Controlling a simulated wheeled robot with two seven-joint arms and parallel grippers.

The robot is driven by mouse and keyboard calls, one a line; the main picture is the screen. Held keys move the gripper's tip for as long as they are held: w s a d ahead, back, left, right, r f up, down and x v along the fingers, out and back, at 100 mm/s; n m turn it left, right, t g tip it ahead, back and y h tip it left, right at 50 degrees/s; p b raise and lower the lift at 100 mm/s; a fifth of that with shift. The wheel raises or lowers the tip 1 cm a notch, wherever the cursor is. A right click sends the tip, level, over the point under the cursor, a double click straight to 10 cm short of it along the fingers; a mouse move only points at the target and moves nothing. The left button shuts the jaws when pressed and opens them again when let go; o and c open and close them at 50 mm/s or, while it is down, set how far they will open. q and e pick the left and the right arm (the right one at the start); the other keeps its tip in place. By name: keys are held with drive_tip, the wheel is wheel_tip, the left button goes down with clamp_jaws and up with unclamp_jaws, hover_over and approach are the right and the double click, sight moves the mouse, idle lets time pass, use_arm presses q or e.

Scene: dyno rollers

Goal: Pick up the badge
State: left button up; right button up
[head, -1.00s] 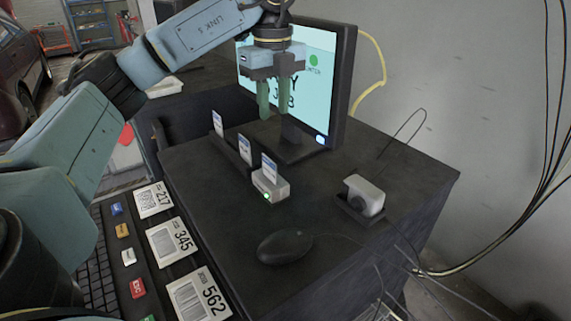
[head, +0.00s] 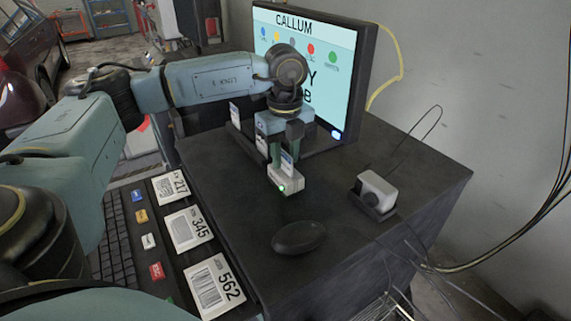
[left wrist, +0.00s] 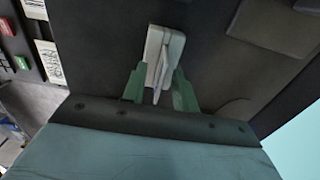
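A white and blue badge (head: 287,163) stands upright in a small light-grey reader (head: 287,180) with a green light. My left gripper (head: 284,152) points down over this badge with its green fingers on either side of it. In the left wrist view the badge (left wrist: 160,74) shows as a thin edge between the fingertips, with gaps beside it, so the gripper is open. The gripper partly hides the badge in the head view. Two other badges (head: 234,112) (head: 262,143) stand in a dark rack to the left and behind. My right gripper is not in view.
A monitor (head: 345,60) reading "CALLUM" stands behind. A black mouse (head: 299,237) lies in front of the reader, and a grey-white device (head: 376,192) sits to its right. A keyboard (head: 120,240) and number cards (head: 214,286) are at the left.

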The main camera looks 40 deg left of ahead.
use_arm(q)
drive_tip(key=shift+c, duration=0.6)
clamp_jaws()
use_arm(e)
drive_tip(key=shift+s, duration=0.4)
